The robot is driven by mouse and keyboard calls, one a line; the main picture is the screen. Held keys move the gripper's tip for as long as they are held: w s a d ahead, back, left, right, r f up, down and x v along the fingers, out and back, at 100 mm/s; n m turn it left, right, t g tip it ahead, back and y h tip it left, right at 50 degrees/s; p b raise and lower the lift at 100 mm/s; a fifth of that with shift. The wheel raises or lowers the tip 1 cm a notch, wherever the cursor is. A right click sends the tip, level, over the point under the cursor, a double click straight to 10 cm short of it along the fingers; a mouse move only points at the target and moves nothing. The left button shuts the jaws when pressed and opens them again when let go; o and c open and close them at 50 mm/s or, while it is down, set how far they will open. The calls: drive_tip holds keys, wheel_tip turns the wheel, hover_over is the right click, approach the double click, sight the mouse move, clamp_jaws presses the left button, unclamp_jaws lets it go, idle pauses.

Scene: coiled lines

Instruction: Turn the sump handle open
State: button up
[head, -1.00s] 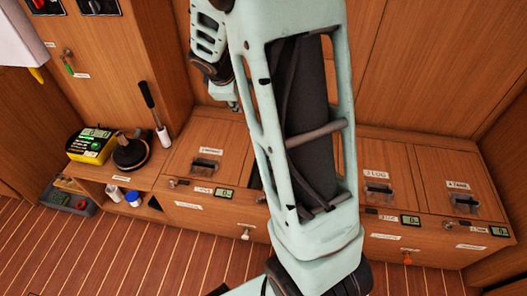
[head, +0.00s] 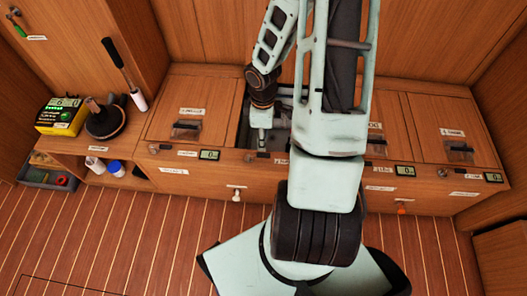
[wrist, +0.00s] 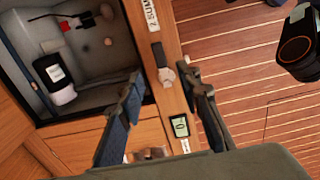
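A rim label reading "2.SUM", partly cut off, shows in the wrist view (wrist: 152,14) beside an open compartment (wrist: 85,110). A small dark fitting with a pale rounded end (wrist: 166,75) sits on the rim by this label; I cannot tell if it is the sump handle. In the head view a white handle (head: 237,192) is on the locker front below the rim. My gripper (wrist: 165,95) is open and empty. Its fingers hang above the rim, one over the compartment side, one over the floor side. In the head view my gripper (head: 262,145) is over the compartment, partly hidden by my arm.
A black-and-white bottle (wrist: 55,78) lies in the compartment. A small display (wrist: 180,127) is on the rim. An orange handle (head: 402,208) is farther right on the front. The floor is clear.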

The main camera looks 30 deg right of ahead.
sight(263, 155)
wheel_tip(263, 155, down, 9)
drive_tip(key=b, duration=0.3)
drive_tip(key=shift+r+b, duration=0.2)
drive_tip(key=shift+b, duration=0.1)
clamp_jaws()
